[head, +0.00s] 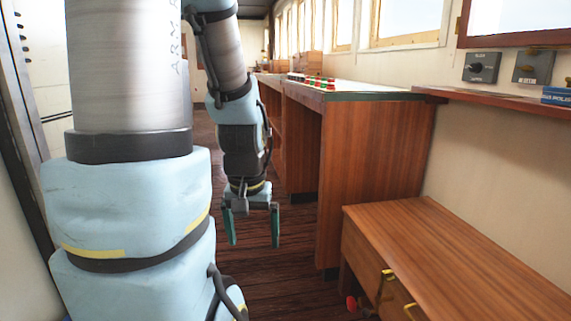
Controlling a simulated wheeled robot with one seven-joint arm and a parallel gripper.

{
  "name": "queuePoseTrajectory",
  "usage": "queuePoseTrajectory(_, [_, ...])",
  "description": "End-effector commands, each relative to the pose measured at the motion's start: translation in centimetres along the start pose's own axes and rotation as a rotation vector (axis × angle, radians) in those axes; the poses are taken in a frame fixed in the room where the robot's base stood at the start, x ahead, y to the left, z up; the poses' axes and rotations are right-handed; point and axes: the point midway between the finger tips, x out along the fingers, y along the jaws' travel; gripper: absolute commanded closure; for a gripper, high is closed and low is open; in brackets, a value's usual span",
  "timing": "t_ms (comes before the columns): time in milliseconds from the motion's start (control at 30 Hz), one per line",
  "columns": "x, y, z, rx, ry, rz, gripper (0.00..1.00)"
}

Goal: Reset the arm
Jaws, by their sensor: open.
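My gripper (253,228) hangs from my arm in the middle of the head view, pointing down. Its two dark green fingers are spread apart, with nothing between them. It is above the dark plank floor (285,270), left of the wooden console. The upper part of my arm fills the left of the view and hides what is behind it.
A wooden console (368,170) with coloured buttons (322,85) on top stands right of my gripper. A low wooden cabinet (450,245) with brass handles is at the lower right. A shelf (500,101) runs along the right wall. Floor below my gripper looks clear.

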Motion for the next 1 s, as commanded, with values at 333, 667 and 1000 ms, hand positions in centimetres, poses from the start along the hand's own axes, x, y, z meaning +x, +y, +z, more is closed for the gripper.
queuePoseTrajectory(333, [-12.3, 0.0, -1.7, 0.0, 0.001, 0.0, 0.01])
queuePoseTrajectory(667, [-22.1, 0.1, -3.1, 0.0, 0.001, 0.0, 0.01])
queuePoseTrajectory(1000, [-26.9, 0.1, -3.8, 0.0, 0.0, 0.0, 0.0])
